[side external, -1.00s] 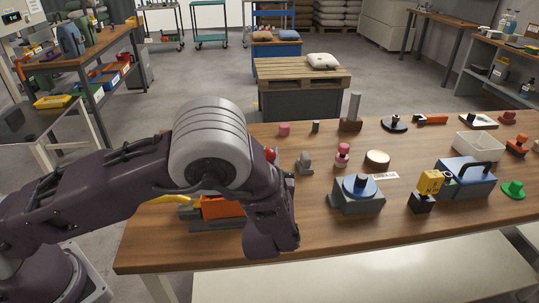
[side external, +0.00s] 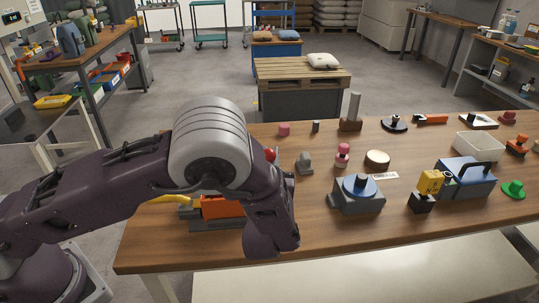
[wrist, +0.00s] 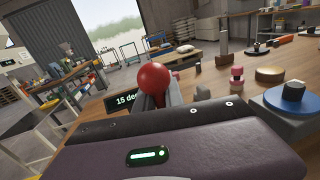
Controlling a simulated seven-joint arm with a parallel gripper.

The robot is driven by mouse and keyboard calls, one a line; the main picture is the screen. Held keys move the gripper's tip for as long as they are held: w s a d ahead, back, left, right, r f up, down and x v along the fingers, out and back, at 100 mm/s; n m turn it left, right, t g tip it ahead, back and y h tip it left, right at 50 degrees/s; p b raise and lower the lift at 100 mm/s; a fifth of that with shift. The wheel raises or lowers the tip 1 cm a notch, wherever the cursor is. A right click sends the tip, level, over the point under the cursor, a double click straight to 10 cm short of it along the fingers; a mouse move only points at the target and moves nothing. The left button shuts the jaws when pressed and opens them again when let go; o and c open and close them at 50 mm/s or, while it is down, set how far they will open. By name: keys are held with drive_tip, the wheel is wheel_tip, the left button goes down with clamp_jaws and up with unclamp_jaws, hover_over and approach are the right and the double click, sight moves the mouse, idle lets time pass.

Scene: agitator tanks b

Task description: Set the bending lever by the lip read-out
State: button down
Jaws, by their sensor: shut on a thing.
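The bending lever's red ball knob (wrist: 154,77) stands above my gripper's fingers in the wrist view. It shows as a small red spot beside my wrist in the side external view (side external: 271,154). My gripper (wrist: 165,93) is shut on the lever at or just under the knob; the exact contact is partly hidden. A dark read-out (wrist: 125,99) behind the knob shows "15 de", with the rest covered. An orange and grey fixture (side external: 221,207) with a yellow handle lies partly behind my arm in the side external view. The lever's lower part is hidden.
On the table (side external: 330,225) right of my wrist stand a grey block with a blue disc (side external: 358,193), a small grey piece (side external: 305,163) and a pink knobbed piece (side external: 342,155). A blue box (side external: 466,178) is farther right. The table's front strip is clear.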

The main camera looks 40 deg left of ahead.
drive_tip(key=shift+d+r, duration=0.15)
drive_tip(key=shift+r, duration=0.15)
drive_tip(key=shift+s+d+f+m+t+y, duration=0.2)
drive_tip(key=shift+s+d+t+y, duration=0.25)
drive_tip(key=shift+s+d+t, duration=0.3)
drive_tip(key=shift+s+d+f+m+t+y, duration=0.1)
drive_tip(key=shift+s+d+m+t+y, duration=0.3)
drive_tip(key=shift+t, duration=0.45)
drive_tip(key=c, duration=1.4)
unclamp_jaws()
drive_tip(key=shift+s+d, duration=0.15)
drive_tip(key=shift+c, duration=0.2)
drive_tip(key=shift+s+f, duration=0.1)
drive_tip(key=shift+f, duration=0.05)
drive_tip(key=v, duration=0.7)
